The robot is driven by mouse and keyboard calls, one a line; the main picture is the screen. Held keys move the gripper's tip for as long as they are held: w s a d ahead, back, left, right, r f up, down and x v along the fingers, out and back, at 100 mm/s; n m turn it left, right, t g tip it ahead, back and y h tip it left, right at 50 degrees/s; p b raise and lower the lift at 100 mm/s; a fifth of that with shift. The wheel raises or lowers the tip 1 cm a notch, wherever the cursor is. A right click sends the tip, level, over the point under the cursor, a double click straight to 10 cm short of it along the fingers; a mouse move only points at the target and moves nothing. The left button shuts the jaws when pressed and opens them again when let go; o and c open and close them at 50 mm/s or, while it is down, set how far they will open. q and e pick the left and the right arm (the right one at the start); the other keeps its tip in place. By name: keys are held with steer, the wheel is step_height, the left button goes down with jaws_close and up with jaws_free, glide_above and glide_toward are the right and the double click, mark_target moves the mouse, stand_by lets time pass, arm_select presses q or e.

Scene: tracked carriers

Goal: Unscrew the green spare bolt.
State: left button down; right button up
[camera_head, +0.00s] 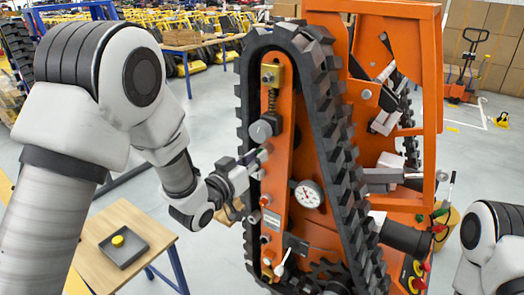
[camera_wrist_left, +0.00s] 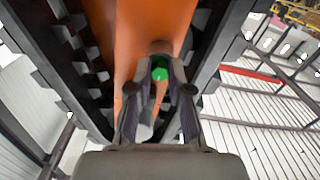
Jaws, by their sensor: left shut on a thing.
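The green spare bolt (camera_wrist_left: 160,73) is on the orange side plate (camera_head: 277,185) of the tracked carrier, inside the loop of the black track. In the left wrist view my left gripper (camera_wrist_left: 159,84) has its two fingers on either side of the green bolt, shut on it. In the head view my left gripper (camera_head: 254,166) reaches in from the left to the plate, and the bolt is mostly hidden by the fingers. My right arm shows at the lower right edge; its gripper is out of view.
The black track (camera_head: 338,150) surrounds the plate closely. A grey knob (camera_head: 260,131) sits above the gripper, a dial gauge (camera_head: 308,194) to its right, and a lever (camera_head: 285,261) below. A wooden table (camera_head: 93,253) at lower left bears a grey tray (camera_head: 122,261) with a yellow piece (camera_head: 117,241).

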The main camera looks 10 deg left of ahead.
arm_select(q)
steer(key=n, duration=0.3)
steer(key=n+p, duration=0.1)
steer(key=n, duration=0.2)
steer(key=shift+s+a, duration=0.1)
steer(key=shift+s, duration=0.1)
arm_select(e)
step_height(320, 180, up, 2)
steer(key=shift+r, duration=0.2)
arm_select(q)
steer(key=shift+s, duration=0.1)
steer(key=shift+v, duration=1.75)
arm_select(e)
steer(key=shift+f, duration=0.3)
